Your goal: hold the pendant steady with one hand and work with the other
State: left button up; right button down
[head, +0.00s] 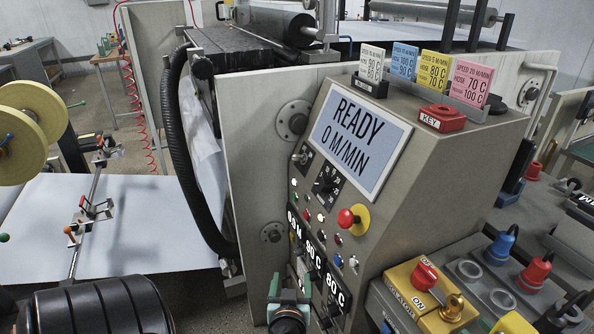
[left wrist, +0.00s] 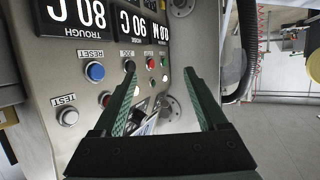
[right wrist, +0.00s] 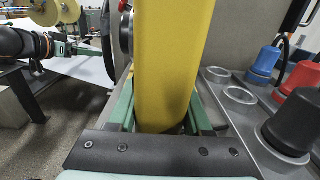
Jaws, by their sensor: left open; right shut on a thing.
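A yellow block-like body, which I take for the pendant (right wrist: 165,60), stands upright in the right wrist view and fills the gap of my right gripper (right wrist: 160,108). The green fingers close on its two sides. In the head view, a yellow piece (head: 513,323) at the bottom edge seems to be its top; the right gripper does not show there. My left gripper (head: 290,284) is open and empty in front of the control panel (head: 312,238). In the left wrist view, its spread fingers (left wrist: 160,82) point at the panel, near a red button (left wrist: 105,99) and a blue reset button (left wrist: 95,71).
The machine display (head: 359,137) reads READY, 0 M/MIN. Coloured cards (head: 472,82) stand on top. A yellow isolator box (head: 411,279) with a red knob sits beside cup-like holders (head: 500,301) and blue, red and black plugs. A white sheet (head: 150,215) lies at left.

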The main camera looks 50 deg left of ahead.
pick_arm(q)
grip_shut()
dwell(0.4)
dwell(0.9)
